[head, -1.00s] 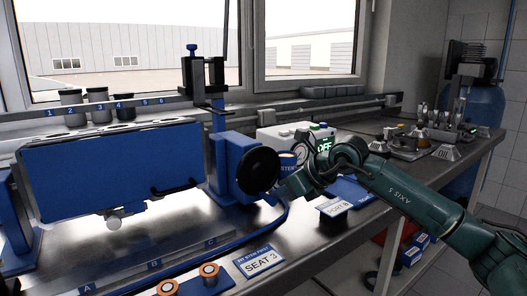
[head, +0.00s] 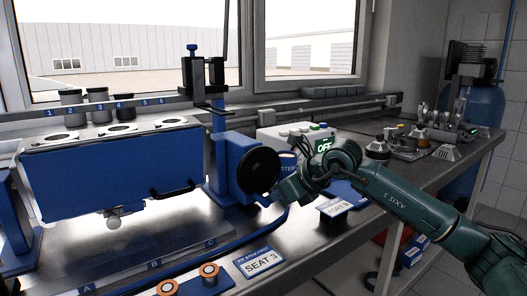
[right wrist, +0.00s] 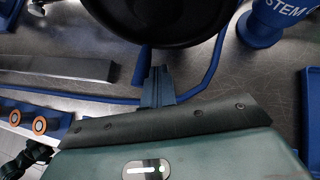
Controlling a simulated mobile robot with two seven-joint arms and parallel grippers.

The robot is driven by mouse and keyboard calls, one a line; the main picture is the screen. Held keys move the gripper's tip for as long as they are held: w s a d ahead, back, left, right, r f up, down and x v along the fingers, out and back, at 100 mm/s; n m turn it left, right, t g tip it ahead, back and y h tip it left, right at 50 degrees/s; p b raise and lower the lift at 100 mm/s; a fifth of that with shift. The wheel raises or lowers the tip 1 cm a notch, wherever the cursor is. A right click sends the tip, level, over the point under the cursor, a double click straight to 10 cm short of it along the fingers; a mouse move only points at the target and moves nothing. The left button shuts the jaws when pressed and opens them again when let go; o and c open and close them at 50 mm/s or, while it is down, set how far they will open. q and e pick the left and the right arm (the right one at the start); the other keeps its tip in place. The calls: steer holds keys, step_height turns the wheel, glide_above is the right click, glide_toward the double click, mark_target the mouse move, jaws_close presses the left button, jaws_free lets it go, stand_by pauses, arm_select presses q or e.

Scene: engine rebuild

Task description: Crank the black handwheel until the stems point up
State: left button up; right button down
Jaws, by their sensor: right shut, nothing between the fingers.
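The black handwheel (head: 257,170) is mounted on a blue bracket at the right end of the fixture; its dark underside fills the top of the right wrist view (right wrist: 165,20). My right gripper (head: 268,197) is shut and empty at the wheel's lower right edge. In the right wrist view its closed fingers (right wrist: 157,78) point toward the rim; I cannot tell whether they touch it. A large blue block (head: 115,170) hangs in the fixture, its top face with round openings tilted into view. A small pale round piece (head: 113,222) shows beneath it. I make out no clear stems.
A SEAT 3 sign (head: 260,262) and orange-ringed parts (head: 209,271) sit at the bench front. A blue cup (head: 286,163) and a control box with a green OFF display (head: 322,144) stand right of the wheel. Dark jars (head: 97,103) line the back ledge.

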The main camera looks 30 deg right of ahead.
steer(key=shift+a, duration=0.5)
steer(key=shift+a+r, duration=0.1)
steer(key=shift+s+a, duration=0.1)
steer(key=shift+a, duration=0.25)
steer(key=shift+a+r, duration=0.1)
steer(key=shift+a+r+p, duration=0.15)
steer(key=shift+a+p, duration=0.15)
steer(key=shift+a, duration=0.05)
steer(key=shift+a+r, duration=0.25)
steer(key=shift+a, duration=0.05)
steer(key=shift+s+a, duration=0.1)
